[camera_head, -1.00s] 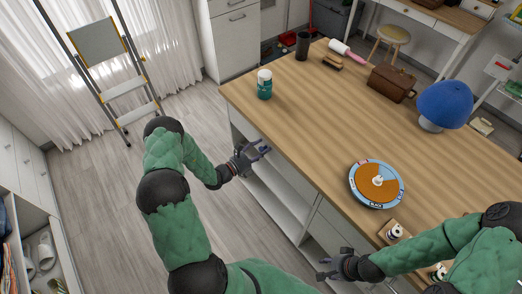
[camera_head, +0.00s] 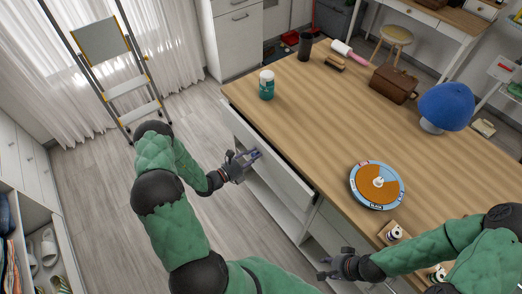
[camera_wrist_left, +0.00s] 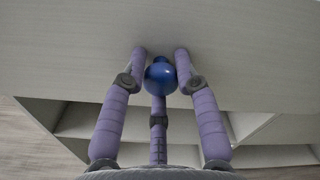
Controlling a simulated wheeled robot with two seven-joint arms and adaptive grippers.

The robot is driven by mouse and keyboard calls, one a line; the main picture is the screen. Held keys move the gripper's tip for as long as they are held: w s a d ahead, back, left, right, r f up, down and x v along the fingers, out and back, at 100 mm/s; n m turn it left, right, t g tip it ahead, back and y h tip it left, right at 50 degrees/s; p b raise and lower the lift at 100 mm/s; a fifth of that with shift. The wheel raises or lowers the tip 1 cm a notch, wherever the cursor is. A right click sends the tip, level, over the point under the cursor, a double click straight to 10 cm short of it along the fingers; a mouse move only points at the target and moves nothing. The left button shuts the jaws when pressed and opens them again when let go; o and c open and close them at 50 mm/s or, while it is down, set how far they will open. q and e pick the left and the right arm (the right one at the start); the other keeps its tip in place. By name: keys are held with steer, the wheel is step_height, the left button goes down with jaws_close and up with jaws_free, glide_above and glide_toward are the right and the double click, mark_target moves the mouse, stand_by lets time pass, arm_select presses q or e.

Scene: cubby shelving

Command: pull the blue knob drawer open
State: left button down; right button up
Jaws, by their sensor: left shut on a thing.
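The blue knob (camera_wrist_left: 160,76) sits on the pale drawer front (camera_wrist_left: 60,60) in the left wrist view. My left gripper (camera_wrist_left: 160,66) is shut on the knob, with its purple fingers around it.
The wooden worktop (camera_head: 310,110) carries a teal jar (camera_head: 266,86), a round game board (camera_head: 377,184), a brown bag (camera_head: 392,84) and a blue cap (camera_head: 445,104). Open shelves (camera_wrist_left: 90,120) lie below the drawer. Floor left of the cabinet is clear; a stepladder (camera_head: 115,75) stands behind.

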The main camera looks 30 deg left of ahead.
arm_select(q)
steer(key=p+v, duration=0.1)
steer(key=v, duration=1.6)
steer(key=shift+r, duration=0.2)
steer(key=shift+w+a, duration=0.1)
steer(key=shift+a, duration=0.05)
steer(key=c, duration=0.9)
jaws_free()
steer(key=shift+c, duration=0.2)
steer(key=shift+f, duration=0.1)
steer(key=v, duration=1.2)
